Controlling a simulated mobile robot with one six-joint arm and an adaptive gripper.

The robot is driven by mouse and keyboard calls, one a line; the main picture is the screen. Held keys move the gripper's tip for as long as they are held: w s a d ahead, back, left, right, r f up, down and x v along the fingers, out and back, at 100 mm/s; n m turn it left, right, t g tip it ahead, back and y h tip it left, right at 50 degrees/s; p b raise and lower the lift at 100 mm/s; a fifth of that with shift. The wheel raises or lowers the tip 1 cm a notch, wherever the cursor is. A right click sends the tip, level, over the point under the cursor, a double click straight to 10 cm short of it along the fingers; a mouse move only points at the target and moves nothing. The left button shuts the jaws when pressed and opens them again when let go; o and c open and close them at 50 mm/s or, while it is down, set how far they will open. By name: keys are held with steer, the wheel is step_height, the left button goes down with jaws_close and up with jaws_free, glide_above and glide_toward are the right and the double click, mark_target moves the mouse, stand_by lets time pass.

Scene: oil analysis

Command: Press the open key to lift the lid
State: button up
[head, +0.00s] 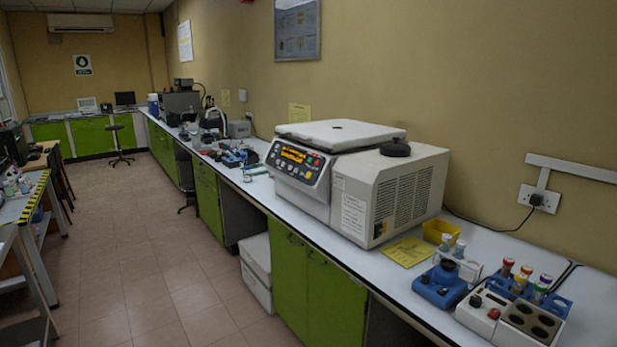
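A centrifuge-like machine (360,195) with a white and beige body stands on the long white bench. Its white lid (338,134) lies down over the top of the machine. The control panel (297,162) faces left and front, with a lit orange display and several coloured keys, red and green among them. The key labels are too small to read, so I cannot tell which is the open key. My gripper does not show in this view.
A black round part (395,148) sits on the machine's top right. A blue holder (440,285), a yellow bin (441,233) and a white block with dark wells (512,318) stand to its right. The tiled floor (150,265) left of the green cabinets is clear.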

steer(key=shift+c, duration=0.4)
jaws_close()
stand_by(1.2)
